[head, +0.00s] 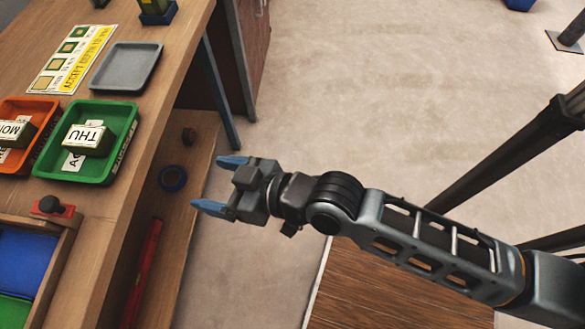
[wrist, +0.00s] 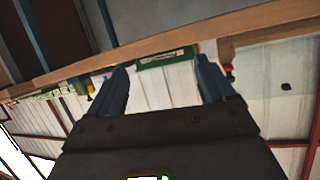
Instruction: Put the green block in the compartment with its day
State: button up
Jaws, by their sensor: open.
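An olive-green block (head: 91,137) with a white top label reading THU sits in the green tray (head: 122,150) on the bench. A similar block (head: 17,133), whose partly cut-off label seems to read MON, sits in the orange tray (head: 47,105). A wooden divided box at lower left shows a blue compartment (head: 25,255) and a green compartment (head: 14,309); no day names are readable there. My gripper (head: 219,183) is open and empty, off the bench's right edge and apart from the blocks. Its spread fingers also show in the wrist view (wrist: 163,78).
A grey tray (head: 126,68) lies empty beside a yellow-and-white card (head: 68,59). Another block (head: 153,6) stands in a blue holder (head: 160,18) at the top. A black knob on a red base (head: 67,210) is by the box. A lower shelf holds a blue ring (head: 173,178).

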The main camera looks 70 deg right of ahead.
jog(key=d+f+v, duration=0.1)
jog(key=v, duration=1)
jog(key=shift+s+f+h, duration=0.15)
jog(key=shift+s+h, duration=0.15)
jog(key=shift+s, duration=0.1)
jog(key=shift+o, duration=0.3)
jog(key=s+d+r+t, duration=0.1)
jog(key=s+r, duration=0.5)
jog(key=s, duration=0.2)
jog(key=shift+s+d+r+n, duration=0.2)
jog(key=shift+d+n, duration=0.05)
jog(key=shift+n, duration=0.15)
jog(key=shift+o, duration=0.8)
jog(key=shift+s+r, duration=0.15)
jog(key=shift+o, duration=0.6)
